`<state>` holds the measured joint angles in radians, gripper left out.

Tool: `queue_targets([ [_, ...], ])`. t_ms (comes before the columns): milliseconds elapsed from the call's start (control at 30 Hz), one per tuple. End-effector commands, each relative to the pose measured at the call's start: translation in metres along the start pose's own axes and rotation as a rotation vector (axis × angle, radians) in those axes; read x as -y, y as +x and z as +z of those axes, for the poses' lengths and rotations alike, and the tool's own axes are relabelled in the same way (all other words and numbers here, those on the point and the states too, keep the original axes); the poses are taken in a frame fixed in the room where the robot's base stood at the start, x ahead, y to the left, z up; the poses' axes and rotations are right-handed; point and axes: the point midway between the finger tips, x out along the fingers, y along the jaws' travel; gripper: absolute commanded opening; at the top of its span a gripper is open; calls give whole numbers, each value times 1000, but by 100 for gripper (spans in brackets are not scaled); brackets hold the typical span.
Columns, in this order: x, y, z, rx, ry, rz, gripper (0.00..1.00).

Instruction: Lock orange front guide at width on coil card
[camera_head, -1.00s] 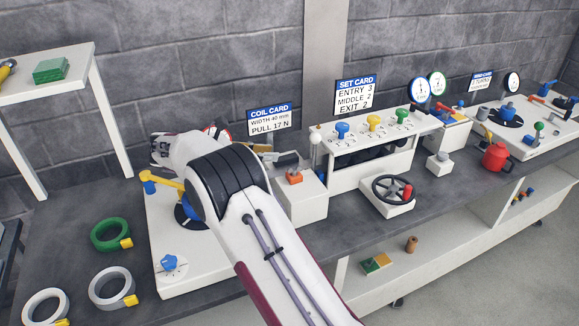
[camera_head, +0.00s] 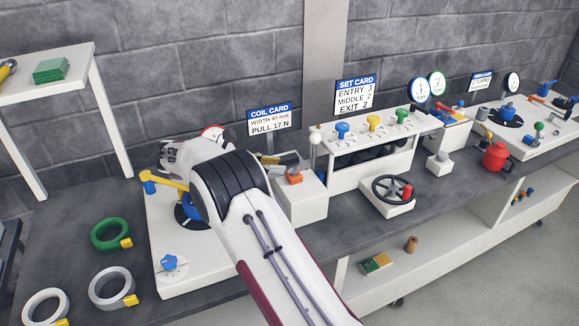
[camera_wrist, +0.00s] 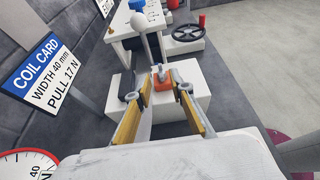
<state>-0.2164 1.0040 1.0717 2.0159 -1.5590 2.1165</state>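The orange front guide (camera_head: 294,178) sits on top of a white box beside the feed rack. In the wrist view the orange guide (camera_wrist: 162,84) lies ahead, between the tips of my gripper (camera_wrist: 167,80). The two yellow-padded fingers are apart, so the gripper is open; whether they touch the guide I cannot tell. In the head view my arm hides most of the gripper. The coil card (camera_head: 270,120) reads WIDTH 40 mm, PULL 17 N; it also shows in the wrist view (camera_wrist: 45,75). A red-rimmed dial (camera_wrist: 28,168) is partly in view, its needle unclear.
A white ball-topped lever (camera_head: 315,138) stands close beside the guide. To the right are the set card (camera_head: 356,95), colored knobs and a black handwheel (camera_head: 393,188). A yellow-handled lever (camera_head: 163,180) is at left. Tape rolls (camera_head: 110,235) lie on the bench.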

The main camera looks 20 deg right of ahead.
Motion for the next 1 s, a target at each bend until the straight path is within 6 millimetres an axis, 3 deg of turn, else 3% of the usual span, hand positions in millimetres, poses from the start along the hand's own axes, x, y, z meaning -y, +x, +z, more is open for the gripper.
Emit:
queue_targets([
  [433,0,49,0,1,0,-2,22],
  [900,0,56,0,0,-1,0,22],
  [1000,0,56,0,0,0,0,0],
])
